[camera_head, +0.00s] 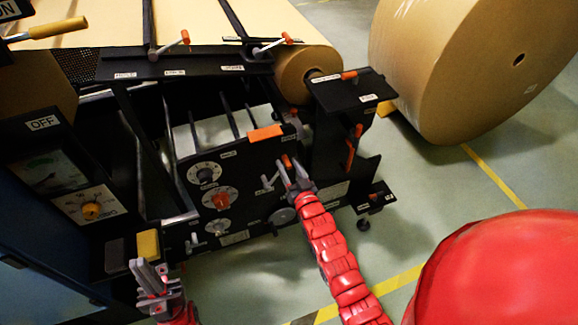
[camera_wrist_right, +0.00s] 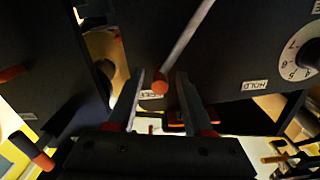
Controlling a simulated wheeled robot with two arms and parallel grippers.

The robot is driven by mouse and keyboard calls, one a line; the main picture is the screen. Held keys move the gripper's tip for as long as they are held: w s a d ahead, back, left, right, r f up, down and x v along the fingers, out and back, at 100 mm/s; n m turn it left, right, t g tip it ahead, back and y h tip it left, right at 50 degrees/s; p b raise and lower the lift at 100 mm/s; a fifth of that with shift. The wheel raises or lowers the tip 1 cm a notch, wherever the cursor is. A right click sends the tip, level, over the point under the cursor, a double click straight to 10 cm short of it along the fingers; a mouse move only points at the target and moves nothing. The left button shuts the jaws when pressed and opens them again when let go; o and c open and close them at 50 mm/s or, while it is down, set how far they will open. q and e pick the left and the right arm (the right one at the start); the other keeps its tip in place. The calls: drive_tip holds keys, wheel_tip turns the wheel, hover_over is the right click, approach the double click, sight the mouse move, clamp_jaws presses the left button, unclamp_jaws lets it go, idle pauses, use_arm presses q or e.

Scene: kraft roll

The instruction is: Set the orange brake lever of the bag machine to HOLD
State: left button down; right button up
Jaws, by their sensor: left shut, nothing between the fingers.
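The brake lever is a grey rod (camera_wrist_right: 190,42) with an orange end (camera_wrist_right: 160,83), in front of a dark panel in the right wrist view. Its orange end lies beside a partly hidden white label that seems to read FREE (camera_wrist_right: 148,95); a HOLD label (camera_wrist_right: 254,85) sits further right. My right gripper (camera_wrist_right: 160,88) is open, its fingers on either side of the orange end with gaps showing. In the head view the right gripper (camera_head: 293,172) is at the machine's front panel, by an orange tip (camera_head: 286,161). My left gripper (camera_head: 150,277) is shut and empty, low at the left.
Dials (camera_head: 205,173) and an orange block (camera_head: 265,133) are on the machine left of and above my right gripper. A yellow block (camera_head: 148,244) is above my left gripper. A large kraft roll (camera_head: 470,70) stands at the right. Floor shows between machine and roll.

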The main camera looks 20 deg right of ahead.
clamp_jaws()
idle(1.2)
